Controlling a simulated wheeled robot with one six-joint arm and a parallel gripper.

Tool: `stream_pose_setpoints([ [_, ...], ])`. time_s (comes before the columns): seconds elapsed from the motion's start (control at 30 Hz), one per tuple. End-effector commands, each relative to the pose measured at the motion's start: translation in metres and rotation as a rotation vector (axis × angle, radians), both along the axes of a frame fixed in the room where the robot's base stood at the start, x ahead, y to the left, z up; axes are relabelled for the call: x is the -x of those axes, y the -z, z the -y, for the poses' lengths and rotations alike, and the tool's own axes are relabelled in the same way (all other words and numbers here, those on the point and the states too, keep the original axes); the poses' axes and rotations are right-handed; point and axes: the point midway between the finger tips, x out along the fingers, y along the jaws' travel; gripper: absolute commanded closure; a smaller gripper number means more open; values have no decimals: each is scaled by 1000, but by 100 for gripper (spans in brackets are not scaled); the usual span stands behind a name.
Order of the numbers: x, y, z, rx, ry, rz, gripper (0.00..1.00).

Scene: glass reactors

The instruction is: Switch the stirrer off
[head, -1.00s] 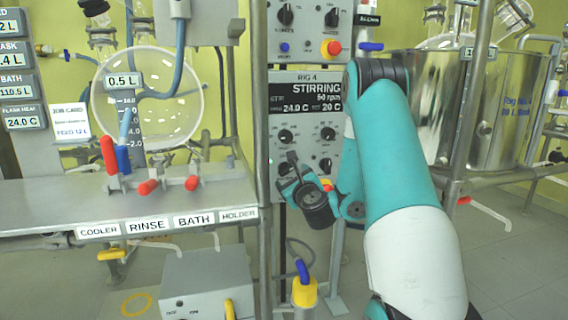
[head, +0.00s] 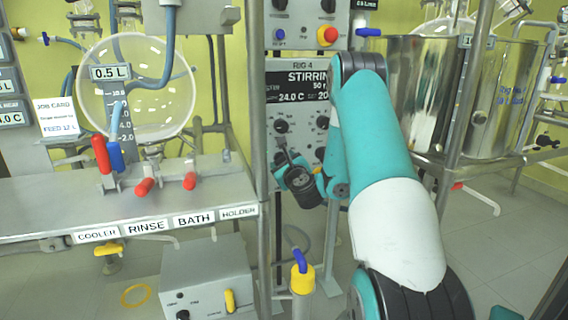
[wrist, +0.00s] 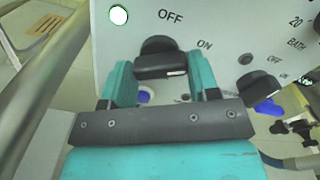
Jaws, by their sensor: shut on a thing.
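The RIG 4 control panel (head: 297,68) stands mid-picture in the head view. My gripper (head: 284,160) is at the lower left part of the panel, in front of a knob there. In the wrist view, my gripper (wrist: 160,76) has its two teal fingers on either side of a black knob (wrist: 160,56) and is shut on it. The knob has a white mark at its right end, on the side of the ON label. OFF is printed above it. A lit green-white lamp (wrist: 119,15) is at upper left.
A red button (head: 327,36) is on the unit above. A steel bench (head: 70,202) with a glass flask (head: 160,85) is left; steel vessels (head: 500,95) are right. A grey box (head: 207,275) stands below the bench.

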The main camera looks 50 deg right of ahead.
Motion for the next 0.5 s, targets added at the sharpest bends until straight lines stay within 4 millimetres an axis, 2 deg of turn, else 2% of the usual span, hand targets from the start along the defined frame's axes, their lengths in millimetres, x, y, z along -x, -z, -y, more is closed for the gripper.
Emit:
stream_pose_setpoints([
  [0.27,0,0,-1,34,0,-19,68],
  [0.5,0,-1,-1,150,0,-90,68],
])
